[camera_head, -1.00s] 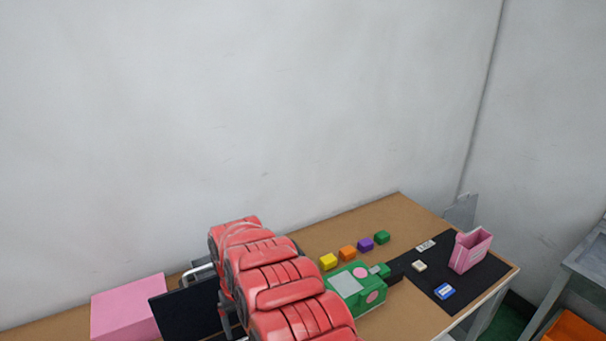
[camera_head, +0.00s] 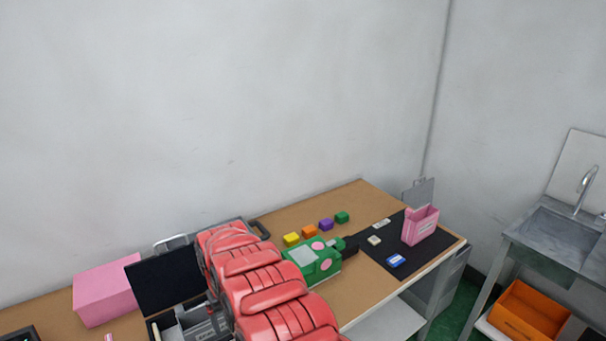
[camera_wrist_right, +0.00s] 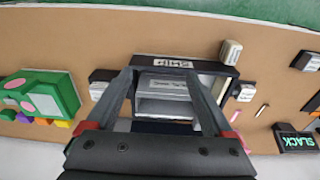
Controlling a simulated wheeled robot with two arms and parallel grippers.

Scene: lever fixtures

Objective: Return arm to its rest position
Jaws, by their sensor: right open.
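My red arm (camera_head: 265,285) rises from the bottom of the head view and hides part of the table. Its gripper is hidden there. In the right wrist view my right gripper (camera_wrist_right: 160,76) has its two grey fingers spread apart with nothing held between them. Beyond and between the fingers is a grey, box-like fixture (camera_wrist_right: 168,98) in a dark case. In the head view the black case (camera_head: 165,287) has its lid raised, just left of my arm, with grey parts inside partly covered by the arm. My left gripper is in neither view.
The brown table (camera_head: 365,200) holds a pink box (camera_head: 105,290), a green box-like object (camera_head: 315,262), small coloured blocks (camera_head: 309,232) and a pink holder (camera_head: 420,226) on a black mat (camera_head: 375,258). A sink (camera_head: 563,228) and orange bin (camera_head: 530,312) stand at right.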

